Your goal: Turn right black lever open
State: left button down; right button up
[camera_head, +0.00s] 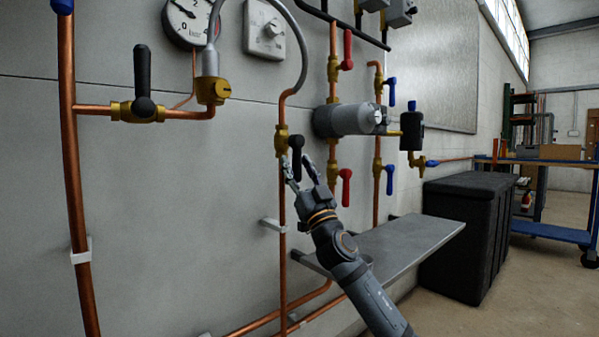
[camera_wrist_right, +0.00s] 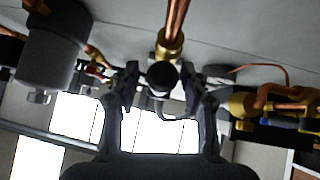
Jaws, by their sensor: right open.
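The right black lever (camera_head: 297,146) sits on a brass valve (camera_head: 281,141) on the vertical copper pipe in the middle of the head view. Its handle seems to hang down, partly hidden by my fingers. My right gripper (camera_head: 299,168) is open at this lever, with fingers on either side of it. In the wrist view, the round black end of the lever (camera_wrist_right: 162,76) shows between the open fingers of my right gripper (camera_wrist_right: 168,92), under the brass valve (camera_wrist_right: 170,45). I cannot tell whether the fingers touch it. My left gripper is not in view.
Another black lever (camera_head: 143,75) points up on the left valve. Red levers (camera_head: 346,187) and blue levers (camera_head: 390,180) stand to the right, near a grey cylinder (camera_head: 343,120). A grey shelf (camera_head: 410,245) lies below, beside a black box (camera_head: 470,235). A gauge (camera_head: 188,20) hangs above.

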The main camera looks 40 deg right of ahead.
aim_at(300, 172)
jog(key=shift+v, duration=3.7)
